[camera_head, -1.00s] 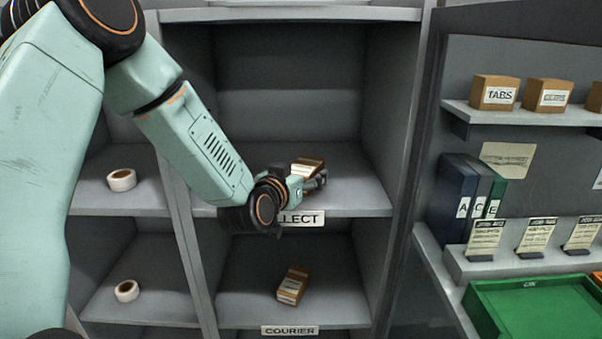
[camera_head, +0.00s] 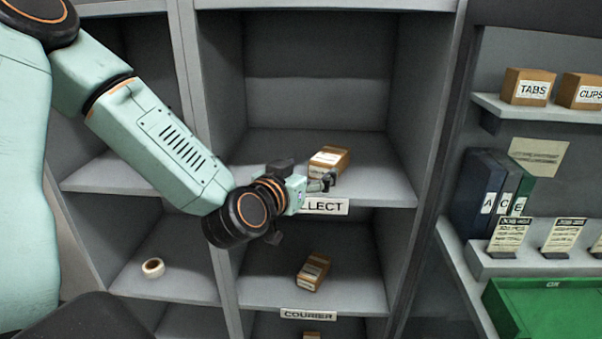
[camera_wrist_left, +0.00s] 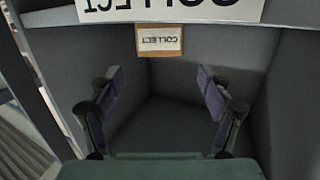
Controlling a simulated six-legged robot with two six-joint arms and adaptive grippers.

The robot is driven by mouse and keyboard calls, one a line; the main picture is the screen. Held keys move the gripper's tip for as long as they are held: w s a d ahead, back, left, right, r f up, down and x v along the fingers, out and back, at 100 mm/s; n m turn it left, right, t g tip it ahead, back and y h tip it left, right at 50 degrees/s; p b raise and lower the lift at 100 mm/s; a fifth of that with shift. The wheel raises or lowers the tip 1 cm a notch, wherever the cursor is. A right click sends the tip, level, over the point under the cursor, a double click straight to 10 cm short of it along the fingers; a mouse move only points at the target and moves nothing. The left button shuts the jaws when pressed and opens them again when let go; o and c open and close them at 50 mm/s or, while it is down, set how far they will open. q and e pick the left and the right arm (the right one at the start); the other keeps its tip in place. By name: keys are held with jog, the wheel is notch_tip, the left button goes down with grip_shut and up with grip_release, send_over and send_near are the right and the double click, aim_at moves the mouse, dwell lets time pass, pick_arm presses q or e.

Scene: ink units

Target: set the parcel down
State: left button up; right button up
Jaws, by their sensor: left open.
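A brown parcel (camera_head: 329,161) with a white label rests on the shelf of the COLLECT compartment (camera_head: 372,179), near its front edge. My left gripper (camera_head: 328,182) is just in front of the parcel at the shelf edge, open and empty. Its two fingers (camera_wrist_left: 164,100) are spread wide in the left wrist view with nothing between them. My right gripper is not in view.
The COLLECT sign (camera_head: 322,206) is on the shelf front. Below, the COURIER compartment holds another brown box (camera_head: 313,271). A tape roll (camera_head: 153,267) lies in a left compartment. At right are boxes, binders (camera_head: 494,196) and a green tray (camera_head: 545,308). The COLLECT compartment is clear behind the parcel.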

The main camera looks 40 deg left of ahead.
pick_arm(q)
jog(key=s, duration=0.1)
jog(key=s+p, duration=0.1)
jog(key=s, duration=0.1)
jog(key=shift+d+r, duration=0.2)
jog(key=shift+w, duration=0.15)
